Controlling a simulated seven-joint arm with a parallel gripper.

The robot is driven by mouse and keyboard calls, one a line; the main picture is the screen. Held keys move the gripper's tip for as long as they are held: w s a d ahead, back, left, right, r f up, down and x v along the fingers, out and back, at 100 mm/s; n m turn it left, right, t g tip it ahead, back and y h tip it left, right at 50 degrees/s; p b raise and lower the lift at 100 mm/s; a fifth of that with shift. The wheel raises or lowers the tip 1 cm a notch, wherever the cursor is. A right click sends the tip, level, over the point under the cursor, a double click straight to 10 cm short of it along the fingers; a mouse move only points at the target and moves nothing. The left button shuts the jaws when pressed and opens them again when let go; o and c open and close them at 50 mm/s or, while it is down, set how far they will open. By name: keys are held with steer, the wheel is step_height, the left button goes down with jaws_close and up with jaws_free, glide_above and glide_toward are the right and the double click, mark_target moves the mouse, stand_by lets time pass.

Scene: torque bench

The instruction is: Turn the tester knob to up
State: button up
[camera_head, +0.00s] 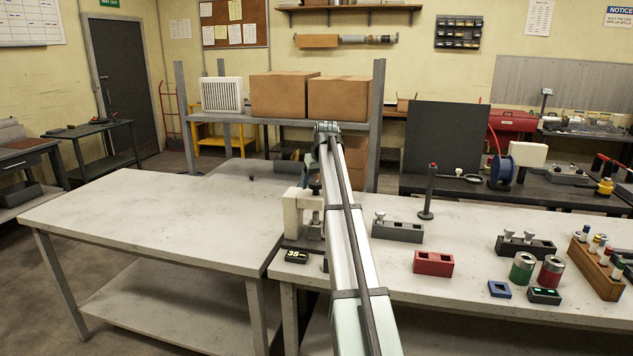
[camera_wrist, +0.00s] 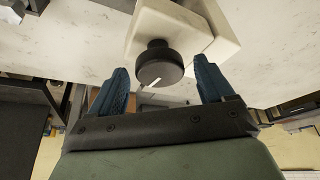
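The tester is a cream-white block (camera_head: 294,212) at the near left edge of the right bench, partly hidden behind my arm. It also shows at the top of the wrist view (camera_wrist: 195,22). Its knob (camera_wrist: 160,62) is round and black, with a white pointer line slanting toward the lower left in the wrist view. My gripper (camera_wrist: 161,68) is open, its two blue fingers on either side of the knob. Gaps show between the fingers and the knob, and no contact is visible.
A small black display (camera_head: 295,256) reading 35 lies in front of the tester. To the right stand a grey block with pegs (camera_head: 398,232), a red block (camera_head: 433,263) and a black post (camera_head: 430,190). The left table (camera_head: 150,215) is clear.

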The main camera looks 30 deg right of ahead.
steer(key=v, duration=1.3)
steer(key=shift+s+r, duration=0.15)
steer(key=shift+r, duration=0.25)
steer(key=shift+a, duration=0.1)
